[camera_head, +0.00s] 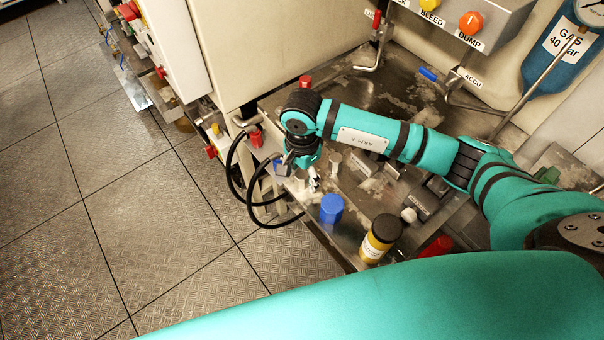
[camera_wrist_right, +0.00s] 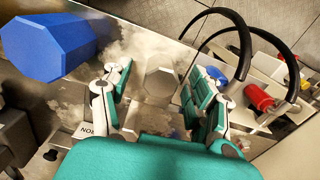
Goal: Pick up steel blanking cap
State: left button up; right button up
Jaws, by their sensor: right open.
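The steel blanking cap (camera_wrist_right: 160,84) is a small, pale metal piece with a faceted outline. In the right wrist view it stands on the steel bench, between the two fingers of my right gripper (camera_wrist_right: 160,78). The gripper is open, with a gap between each finger and the cap. In the head view my right gripper (camera_head: 301,178) points down at the left edge of the bench. The cap is hard to make out there among the fingers. My left gripper is not in view.
A large blue cap (camera_head: 332,208) stands close by, also in the right wrist view (camera_wrist_right: 45,46). Black hoses (camera_head: 238,178) and a red fitting (camera_wrist_right: 259,97) lie just past the bench edge.

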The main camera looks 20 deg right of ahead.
jog(key=shift+f, duration=0.2)
grip_shut()
dwell(0.3)
jog(key=shift+r, duration=0.1)
